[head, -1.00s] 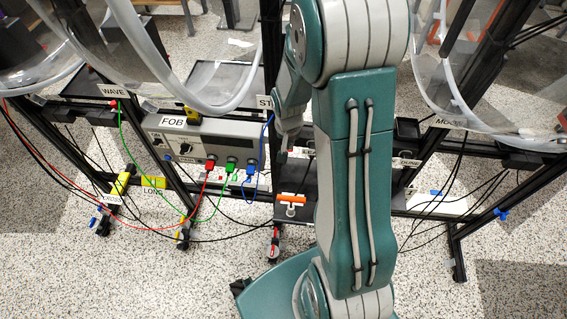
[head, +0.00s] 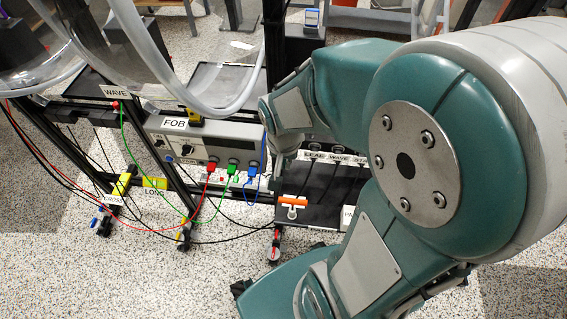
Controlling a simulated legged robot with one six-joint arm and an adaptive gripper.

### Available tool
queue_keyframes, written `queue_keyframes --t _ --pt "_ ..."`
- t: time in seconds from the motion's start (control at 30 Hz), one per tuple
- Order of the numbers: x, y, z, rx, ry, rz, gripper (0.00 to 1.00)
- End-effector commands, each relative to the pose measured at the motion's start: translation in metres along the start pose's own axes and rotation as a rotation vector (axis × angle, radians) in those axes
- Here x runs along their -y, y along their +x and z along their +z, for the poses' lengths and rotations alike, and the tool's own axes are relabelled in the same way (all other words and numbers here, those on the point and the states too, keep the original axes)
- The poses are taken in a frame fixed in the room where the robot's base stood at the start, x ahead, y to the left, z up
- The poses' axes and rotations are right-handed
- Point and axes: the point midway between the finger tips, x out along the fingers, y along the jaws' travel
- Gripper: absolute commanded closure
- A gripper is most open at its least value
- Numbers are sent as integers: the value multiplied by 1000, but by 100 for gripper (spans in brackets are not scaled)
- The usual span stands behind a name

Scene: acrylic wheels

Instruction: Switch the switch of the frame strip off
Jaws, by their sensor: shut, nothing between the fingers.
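A pale strip (head: 222,180) with a small red part shows just below the grey FOB box. I take it for the frame strip; its switch is too small to make out clearly. Red, green and blue plugs and their cables hang in front of it and hide parts of it. My gripper (head: 274,178) points down at the right end of the strip, beside the blue plug. It is shut and looks empty. I cannot tell whether its fingertips touch anything.
The grey FOB box (head: 210,143) sits on the black frame. A dark panel (head: 325,190) with labels and an orange-handled valve (head: 292,202) is close on the right. Clear curved tubing (head: 180,85) hangs above.

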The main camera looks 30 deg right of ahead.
Motion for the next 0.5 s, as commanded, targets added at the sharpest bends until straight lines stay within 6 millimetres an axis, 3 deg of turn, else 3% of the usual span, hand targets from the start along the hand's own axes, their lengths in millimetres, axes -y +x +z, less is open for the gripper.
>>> queue_keyframes --t 0.2,0.5 --pt "0 -16 15 -1 -1 -1 100" --pt "0 -18 17 0 1 0 100"
